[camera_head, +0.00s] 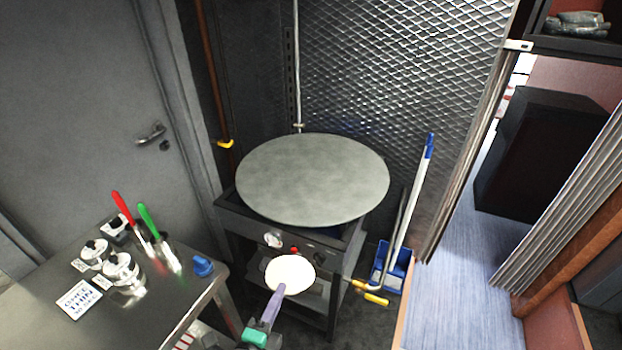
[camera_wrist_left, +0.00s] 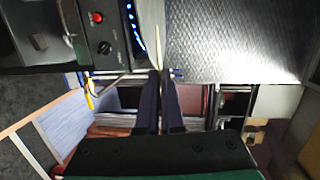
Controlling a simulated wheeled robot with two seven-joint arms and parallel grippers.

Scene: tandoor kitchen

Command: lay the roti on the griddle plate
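The roti (camera_head: 290,274) is a pale, round, flat disc. My left gripper (camera_head: 277,292) is shut on its near edge, and the roti reaches out past the fingertips. In the left wrist view the roti (camera_wrist_left: 158,45) shows nearly edge-on as a thin pale strip between the dark fingers (camera_wrist_left: 160,80). The griddle plate (camera_head: 312,180) is a large, bare grey disc on top of the stove. In the head view the roti appears in front of the stove's front panel, nearer than the plate and apart from it. My right gripper is not in view.
The stove (camera_head: 330,262) has knobs and a red button. A steel counter (camera_head: 150,325) at the lower left holds jars, red- and green-handled tools and a sign. A blue dustpan (camera_head: 390,268) with an upright handle stands right of the stove. Metal mesh (camera_head: 390,80) rises behind.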

